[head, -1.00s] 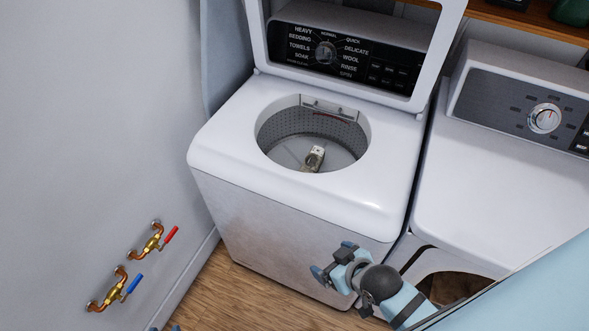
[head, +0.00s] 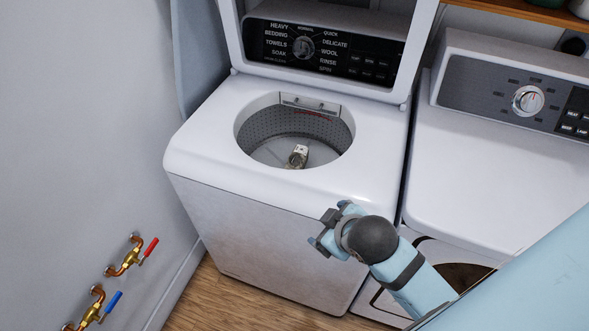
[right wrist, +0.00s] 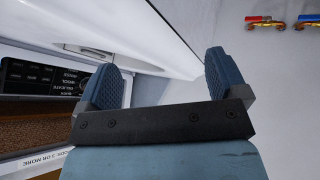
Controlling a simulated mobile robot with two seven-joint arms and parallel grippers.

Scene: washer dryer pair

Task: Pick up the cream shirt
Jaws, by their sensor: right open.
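I cannot make out a cream shirt for certain in any view. The open top-load washer (head: 285,225) stands ahead, its lid (head: 418,50) raised. Inside its drum (head: 265,150) is a small pale object (head: 298,156) at the centre, too small to identify. The near drum floor is hidden by the rim. My right gripper (head: 326,230) is in front of the washer's upper front right, outside the drum. In the right wrist view, my right gripper (right wrist: 163,78) has its two blue fingers wide apart with nothing between them. My left gripper is not in view.
A white dryer (head: 500,170) stands close on the washer's right, with a narrow gap between. A wall with red-handled and blue-handled taps (head: 128,258) is on the left. A wooden shelf (head: 520,14) runs above. Wood floor (head: 250,300) shows in front.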

